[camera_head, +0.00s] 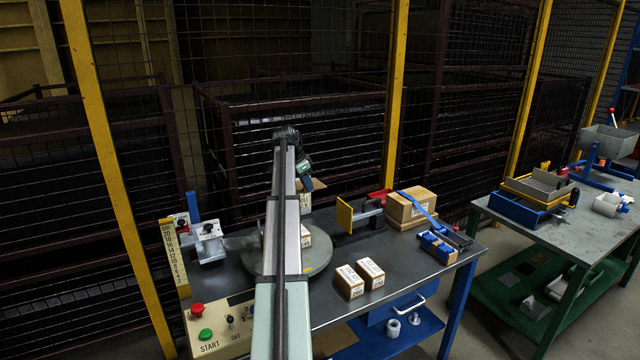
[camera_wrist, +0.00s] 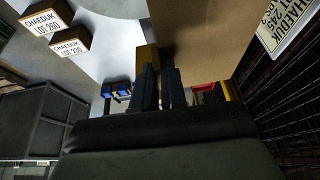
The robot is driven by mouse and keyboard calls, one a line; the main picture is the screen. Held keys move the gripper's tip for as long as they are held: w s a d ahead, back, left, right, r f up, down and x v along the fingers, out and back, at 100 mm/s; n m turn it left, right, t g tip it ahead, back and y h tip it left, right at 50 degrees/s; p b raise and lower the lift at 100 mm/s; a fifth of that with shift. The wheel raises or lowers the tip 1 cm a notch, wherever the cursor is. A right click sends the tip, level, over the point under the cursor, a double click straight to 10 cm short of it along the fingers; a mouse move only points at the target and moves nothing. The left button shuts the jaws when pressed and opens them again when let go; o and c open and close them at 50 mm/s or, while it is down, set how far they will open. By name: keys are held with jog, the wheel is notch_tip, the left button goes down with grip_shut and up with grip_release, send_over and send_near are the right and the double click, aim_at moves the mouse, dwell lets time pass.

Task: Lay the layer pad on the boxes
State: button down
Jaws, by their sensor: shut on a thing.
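My gripper (camera_head: 305,182) is at the end of my outstretched arm, above the far side of the round turntable (camera_head: 319,256). It is shut on a tan cardboard sheet, the layer pad (camera_head: 318,185). In the wrist view the pad (camera_wrist: 205,45) extends beyond my fingers (camera_wrist: 160,75), at the upper right. A labelled box (camera_head: 305,202) shows just below the pad in the head view, partly behind my arm. Another labelled box (camera_head: 305,237) sits on the turntable. My arm hides much of the turntable, and I cannot tell whether the pad touches a box.
Two small labelled boxes (camera_head: 350,281) (camera_head: 371,273) stand on the table front. A yellow plate (camera_head: 344,215) on a fixture and larger cartons (camera_head: 411,206) stand to the right. A control panel (camera_head: 215,332) is at front left. Mesh fencing (camera_head: 320,130) stands behind.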

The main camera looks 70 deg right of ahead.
jog(key=a+r, duration=0.3)
jog(key=a, duration=0.9)
notch_tip(320, 180, down, 16)
jog(key=w, duration=0.1)
jog(key=shift+r, duration=0.25)
dwell(0.6)
jog(key=c, duration=1.1)
grip_release()
